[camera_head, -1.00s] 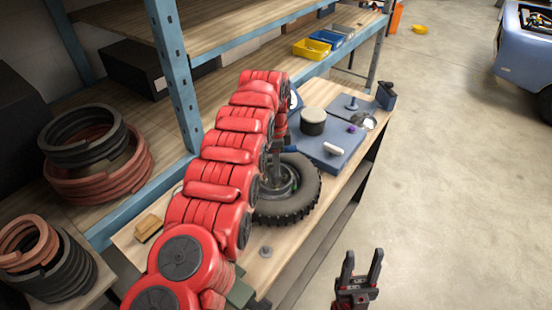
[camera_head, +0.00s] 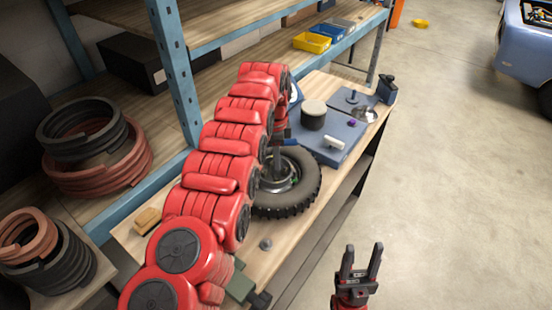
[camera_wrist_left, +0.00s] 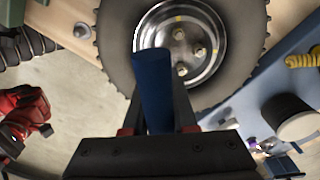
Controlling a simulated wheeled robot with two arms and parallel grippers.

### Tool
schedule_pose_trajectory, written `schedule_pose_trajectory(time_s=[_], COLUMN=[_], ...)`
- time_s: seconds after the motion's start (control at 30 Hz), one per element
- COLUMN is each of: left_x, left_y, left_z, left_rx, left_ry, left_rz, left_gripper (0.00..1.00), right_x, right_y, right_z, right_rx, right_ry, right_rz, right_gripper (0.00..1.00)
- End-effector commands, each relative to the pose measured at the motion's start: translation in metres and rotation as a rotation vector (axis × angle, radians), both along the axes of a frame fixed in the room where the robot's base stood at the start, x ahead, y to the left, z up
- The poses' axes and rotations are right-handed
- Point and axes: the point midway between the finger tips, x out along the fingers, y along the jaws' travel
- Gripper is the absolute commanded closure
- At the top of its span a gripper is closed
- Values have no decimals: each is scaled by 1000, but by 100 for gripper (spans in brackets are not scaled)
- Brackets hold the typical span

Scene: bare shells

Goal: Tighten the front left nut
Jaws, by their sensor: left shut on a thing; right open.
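A black-tyred wheel (camera_head: 302,190) lies flat on the wooden bench, partly hidden by my red left arm. In the left wrist view the wheel (camera_wrist_left: 245,60) shows a silver rim with several brass-coloured nuts (camera_wrist_left: 183,70) around its hub. My left gripper (camera_wrist_left: 158,125) is shut on a blue cylindrical tool (camera_wrist_left: 152,85), which points toward the wheel's hub and covers part of it. I cannot tell whether the tool touches a nut. In the head view the left gripper is over the wheel, mostly hidden by the arm. My right gripper (camera_head: 361,262) is open and empty, off the bench's front edge.
A blue mat (camera_head: 340,150) behind the wheel carries a black-and-cream cylinder (camera_head: 313,115) and small parts. A loose grey bolt (camera_head: 265,244) and a wooden block (camera_head: 147,219) lie at the bench's near end. Coiled rings (camera_head: 95,150) fill the left shelf.

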Motion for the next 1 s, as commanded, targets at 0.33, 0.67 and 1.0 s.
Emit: schedule_pose_trajectory(time_s=[0.33, 0.67, 1.0], left_x=[0, 0, 0], left_y=[0, 0, 1], left_z=[-1, -2, -4], left_rx=[0, 0, 0], left_ry=[0, 0, 1], left_rz=[1, 1, 1], left_gripper=[100, 100, 100], right_x=[0, 0, 0], right_y=[0, 0, 0], right_z=[-3, -6, -15], right_rx=[0, 0, 0], right_ry=[0, 0, 0], right_rz=[0, 0, 0], right_gripper=[50, 50, 50])
